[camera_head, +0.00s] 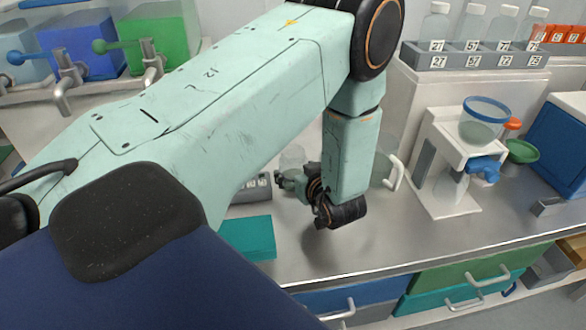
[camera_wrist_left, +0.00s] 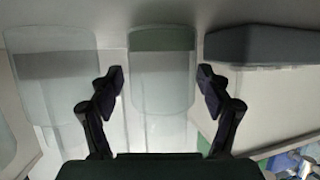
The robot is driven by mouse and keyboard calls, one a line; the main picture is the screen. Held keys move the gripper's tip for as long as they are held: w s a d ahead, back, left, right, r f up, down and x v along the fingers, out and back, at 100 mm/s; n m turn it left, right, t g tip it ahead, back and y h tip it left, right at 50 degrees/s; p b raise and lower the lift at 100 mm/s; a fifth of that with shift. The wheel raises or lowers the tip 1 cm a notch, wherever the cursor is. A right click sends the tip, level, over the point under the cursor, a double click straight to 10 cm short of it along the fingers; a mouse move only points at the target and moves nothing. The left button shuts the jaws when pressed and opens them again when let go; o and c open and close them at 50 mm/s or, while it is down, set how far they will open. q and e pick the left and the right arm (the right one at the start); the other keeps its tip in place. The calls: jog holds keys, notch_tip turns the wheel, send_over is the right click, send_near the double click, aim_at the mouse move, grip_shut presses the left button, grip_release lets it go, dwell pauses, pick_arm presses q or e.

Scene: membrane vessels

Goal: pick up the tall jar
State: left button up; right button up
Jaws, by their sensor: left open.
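A clear glass jar (camera_head: 292,158) stands on the steel counter just behind my left gripper in the head view, partly hidden by it. In the left wrist view a clear jar (camera_wrist_left: 162,85) with a greenish band is between the two open fingers, with a gap visible on each side. My left gripper (camera_head: 284,180) is open and low over the counter; its fingers also show in the left wrist view (camera_wrist_left: 162,85). A second, wider clear vessel (camera_wrist_left: 58,85) is left of the fingers in the left wrist view. I cannot tell for sure which one is the tall jar. My right gripper is out of view.
A grey numbered rack (camera_head: 256,190) and a teal box (camera_head: 248,238) are left of my gripper. A clear jug with a white handle (camera_head: 394,173) is partly behind my arm. A white stand with a funnel (camera_head: 450,160) is at right. The counter front (camera_head: 390,240) is clear.

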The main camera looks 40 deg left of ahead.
pick_arm(q)
jog(key=shift+a+f, duration=0.1)
jog(key=shift+a, duration=0.35)
jog(key=shift+s+a, duration=0.1)
jog(key=shift+a, duration=0.05)
jog(key=shift+w, duration=0.3)
jog(key=shift+w+a+f, duration=0.1)
jog(key=shift+a+f, duration=0.05)
jog(key=shift+c, duration=0.7)
jog(key=shift+s, duration=0.25)
jog(key=c, duration=0.5)
jog(key=shift+w, duration=0.2)
jog(key=c, duration=0.4)
